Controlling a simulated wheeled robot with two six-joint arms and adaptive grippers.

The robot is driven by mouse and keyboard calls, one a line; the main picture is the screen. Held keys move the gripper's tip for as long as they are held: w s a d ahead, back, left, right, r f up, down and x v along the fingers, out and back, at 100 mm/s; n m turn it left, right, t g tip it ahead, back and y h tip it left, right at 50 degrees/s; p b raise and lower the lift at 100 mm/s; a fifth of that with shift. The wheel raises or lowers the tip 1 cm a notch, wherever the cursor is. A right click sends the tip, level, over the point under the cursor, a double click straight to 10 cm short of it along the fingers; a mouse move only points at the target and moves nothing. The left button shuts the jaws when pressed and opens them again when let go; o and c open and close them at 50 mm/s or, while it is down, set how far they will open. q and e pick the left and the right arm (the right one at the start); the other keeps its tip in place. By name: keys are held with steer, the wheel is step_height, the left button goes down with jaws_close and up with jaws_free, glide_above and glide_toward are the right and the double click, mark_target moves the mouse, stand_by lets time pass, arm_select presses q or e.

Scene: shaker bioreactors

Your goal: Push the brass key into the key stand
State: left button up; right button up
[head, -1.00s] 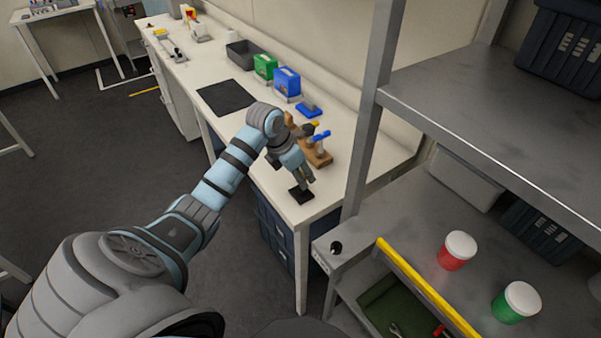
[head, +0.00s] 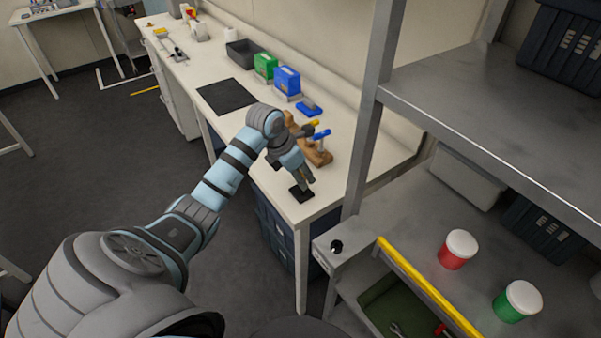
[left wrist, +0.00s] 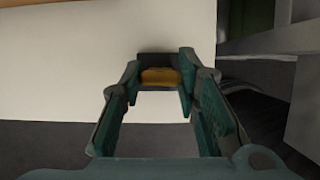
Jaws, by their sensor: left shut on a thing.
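The black key stand (head: 301,195) sits on the white bench near its front right corner. It also shows as a dark block in the left wrist view (left wrist: 158,60). My left gripper (head: 308,180) points down right at the stand. In the left wrist view its fingers (left wrist: 159,80) are on either side of the brass key (left wrist: 160,76), shut on it. The key lies against the stand in that view; how deep it sits in it I cannot tell. In the head view the key is hidden by the gripper. My right gripper is not in view.
A wooden rack (head: 320,157) with blue- and yellow-handled tools stands just behind the gripper. Blue (head: 287,80) and green (head: 265,66) boxes are farther back. A metal shelf post (head: 372,110) rises to the right. A dark mat (head: 227,96) lies left on the bench.

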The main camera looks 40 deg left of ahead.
arm_select(q)
steer(key=shift+f+b, duration=0.4)
steer(key=shift+f, duration=0.2)
stand_by(0.5)
steer(key=o, duration=1.2)
steer(key=shift+r, duration=0.1)
steer(key=v, duration=1.2)
